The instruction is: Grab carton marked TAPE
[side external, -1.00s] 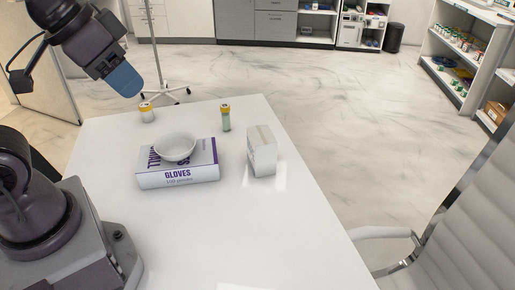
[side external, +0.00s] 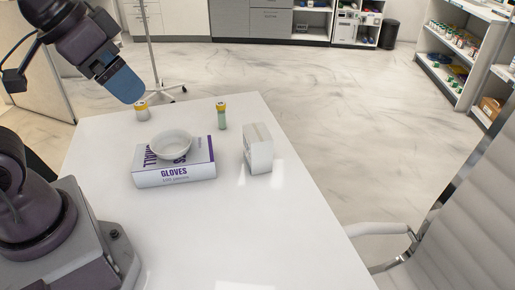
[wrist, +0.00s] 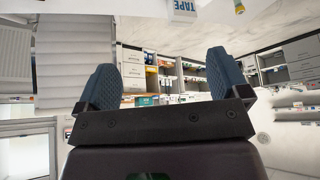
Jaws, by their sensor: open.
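A white carton (side external: 258,150) stands upright on the right part of the white table; no lettering on it can be read in the side view. In the wrist view, a white carton with a blue TAPE label (wrist: 185,8) shows at the top edge, cut off by the frame. My gripper (side external: 126,84) is raised above the table's far left corner, well left of the carton and apart from it. In the wrist view my gripper's two blue fingers (wrist: 162,82) are spread wide with nothing between them.
A GLOVES box (side external: 174,172) lies left of the carton, with a white bowl (side external: 171,144) on top. A yellow-capped green vial (side external: 222,117) and a yellow-capped white bottle (side external: 141,110) stand behind. The table's front (side external: 250,235) is clear. A chair (side external: 450,215) stands at right.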

